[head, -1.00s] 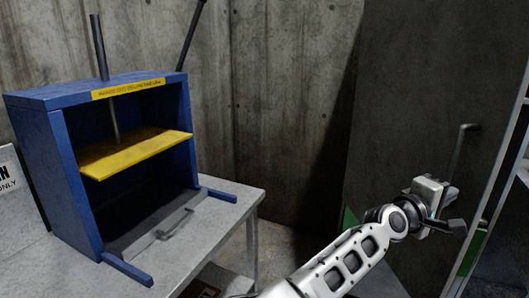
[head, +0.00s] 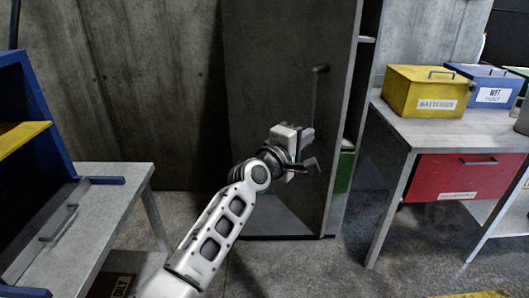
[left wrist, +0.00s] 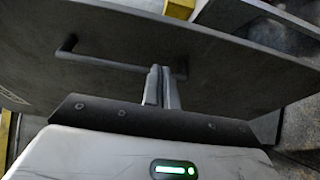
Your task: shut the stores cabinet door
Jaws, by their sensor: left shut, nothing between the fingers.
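The stores cabinet door (head: 275,60) is a tall dark grey panel with a bar handle (head: 317,95) near its right edge. The door stands ajar: to the right of its edge a shelf and something green (head: 345,170) inside the cabinet show. My left gripper (head: 312,165) is shut and empty at the door's face, at the lower end of the handle. In the left wrist view the closed fingers (left wrist: 161,85) point at the door panel (left wrist: 220,65), beside one end of the handle (left wrist: 105,60). Whether they touch the door I cannot tell. My right gripper is out of view.
At right a workbench (head: 405,120) with a red drawer (head: 465,175) carries a yellow battery box (head: 425,90) and a blue box (head: 490,85). Floor between is clear.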

